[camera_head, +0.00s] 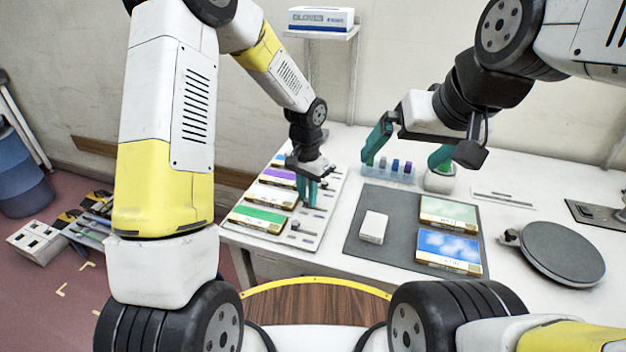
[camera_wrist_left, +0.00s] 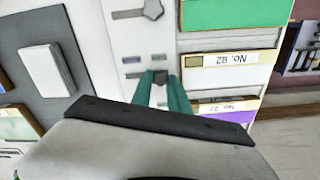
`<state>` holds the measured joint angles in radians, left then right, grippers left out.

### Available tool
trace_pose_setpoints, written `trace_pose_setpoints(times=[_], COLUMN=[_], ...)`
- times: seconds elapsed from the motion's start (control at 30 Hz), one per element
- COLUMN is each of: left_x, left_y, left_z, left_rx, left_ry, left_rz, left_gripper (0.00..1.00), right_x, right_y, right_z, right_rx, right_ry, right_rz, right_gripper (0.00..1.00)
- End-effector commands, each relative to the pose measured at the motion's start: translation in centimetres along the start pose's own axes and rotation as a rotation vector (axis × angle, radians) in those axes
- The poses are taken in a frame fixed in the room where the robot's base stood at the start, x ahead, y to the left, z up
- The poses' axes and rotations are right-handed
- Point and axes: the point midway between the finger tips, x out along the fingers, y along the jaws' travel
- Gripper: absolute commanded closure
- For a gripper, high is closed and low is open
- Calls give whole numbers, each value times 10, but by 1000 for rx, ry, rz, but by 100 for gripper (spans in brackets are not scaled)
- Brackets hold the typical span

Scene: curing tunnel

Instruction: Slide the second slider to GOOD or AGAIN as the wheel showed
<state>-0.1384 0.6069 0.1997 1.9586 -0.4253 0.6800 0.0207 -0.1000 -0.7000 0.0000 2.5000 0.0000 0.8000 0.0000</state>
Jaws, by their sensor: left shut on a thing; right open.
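A white slider board (camera_head: 318,222) lies at the table's left side, with blue, purple (camera_head: 278,177), white (camera_head: 272,196) and green (camera_head: 258,218) cards along it. My left gripper (camera_head: 311,196) points down at the board's slider strip, beside the purple and white cards. In the left wrist view its green fingers (camera_wrist_left: 160,78) are shut on a small slider knob, mostly hidden between them. Small marks (camera_wrist_left: 132,67) lie beside the fingers, too blurred to read. Another pointed grey knob (camera_wrist_left: 152,10) sits further along the strip. My right gripper (camera_head: 404,163) is open and empty above the table.
A dark mat (camera_head: 395,240) holds a white block (camera_head: 373,227), a pale green card (camera_head: 448,213) and a blue card (camera_head: 449,248). A tray of small bottles (camera_head: 388,172) stands behind. A dark round disc (camera_head: 562,252) is at right.

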Motion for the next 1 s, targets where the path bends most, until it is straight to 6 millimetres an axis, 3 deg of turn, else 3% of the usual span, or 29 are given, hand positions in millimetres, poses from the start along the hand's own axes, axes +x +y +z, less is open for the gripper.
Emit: trace_pose_setpoints(times=[0.1, 0.13, 0.23, 0.63, 1.0], left_x=[-1, -1, -1, -7, -65], left_y=[-5, -5, -5, -3, -4], left_z=[1, 1, 1, 0, 0], left_rx=[-4, -4, -3, -3, -4], left_ry=[-2, -2, -1, 1, 2], left_rz=[-6, -7, -6, -5, -6], left_gripper=[100, 77, 57, 57, 57], right_x=[0, 0, 0, 0, 0], right_y=[0, 0, 0, 0, 0], right_z=[0, 0, 0, 0, 0], right_rx=[0, 0, 0, 0, 0], right_ry=[0, 0, 0, 0, 0], right_rz=[0, 0, 0, 0, 0], right_gripper=[0, 0, 0, 0, 0])
